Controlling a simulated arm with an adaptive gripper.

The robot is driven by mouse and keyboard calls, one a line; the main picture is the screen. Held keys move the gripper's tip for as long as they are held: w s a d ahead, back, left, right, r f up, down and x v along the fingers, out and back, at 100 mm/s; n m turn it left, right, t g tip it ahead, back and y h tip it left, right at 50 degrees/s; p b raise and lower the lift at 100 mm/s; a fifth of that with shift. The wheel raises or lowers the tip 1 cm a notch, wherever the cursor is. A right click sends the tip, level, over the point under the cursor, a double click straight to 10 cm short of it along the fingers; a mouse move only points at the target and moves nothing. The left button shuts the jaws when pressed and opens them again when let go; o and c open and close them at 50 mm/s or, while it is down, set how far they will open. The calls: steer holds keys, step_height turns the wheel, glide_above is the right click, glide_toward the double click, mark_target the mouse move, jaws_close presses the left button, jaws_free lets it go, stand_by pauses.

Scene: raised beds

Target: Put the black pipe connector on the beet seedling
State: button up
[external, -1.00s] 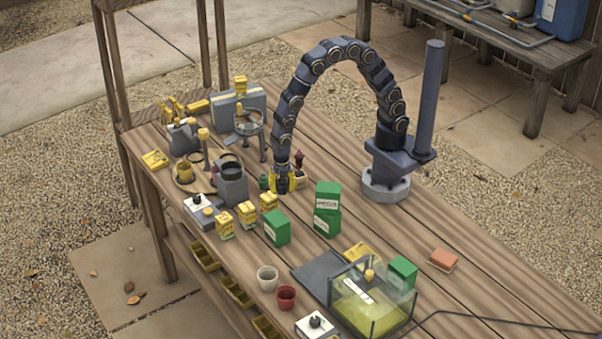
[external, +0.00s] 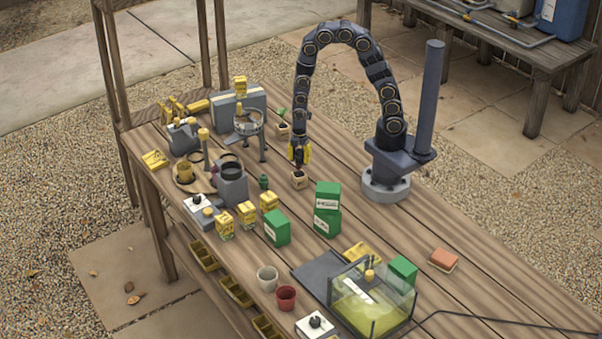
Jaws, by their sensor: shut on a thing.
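My gripper (external: 299,161), with yellow fingers, points down in the middle of the bench, above a small pale pot (external: 299,180). It is shut on a small dark thing, taken to be the black pipe connector; the fingers mostly hide it. Dark red leaves, apparently the beet seedling, showed above this pot earlier and are now largely hidden by the gripper. I cannot tell whether the held thing touches the seedling. Another pot with a green seedling (external: 283,116) stands farther back.
A small dark green object (external: 264,182) stands left of the pot. A grey tripod stand (external: 249,122) and a grey container (external: 231,180) are to the left. Bench boards right of the pot are clear.

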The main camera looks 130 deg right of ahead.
mark_target(299, 173)
steer(key=shift+f, duration=2)
steer(key=o, duration=0.9)
steer(key=shift+f, duration=0.15)
step_height(299, 173, up, 11)
steer(key=shift+w+r, duration=0.15)
steer(key=shift+a+r, duration=0.25)
steer(key=shift+r, duration=0.4)
steer(key=s+a+r+m, duration=0.3)
steer(key=s+a+r, duration=0.2)
steer(key=a, duration=0.3)
steer(key=s+a+r+m+g, duration=0.1)
steer(key=s+a+r+m, duration=0.2)
steer(key=s+a+r, duration=0.2)
steer(key=a+r, duration=0.2)
steer(key=a, duration=0.2)
steer(key=shift+s+a+r+g, duration=0.2)
steer(key=shift+s+r+g, duration=0.05)
steer(key=shift+r+g, duration=0.1)
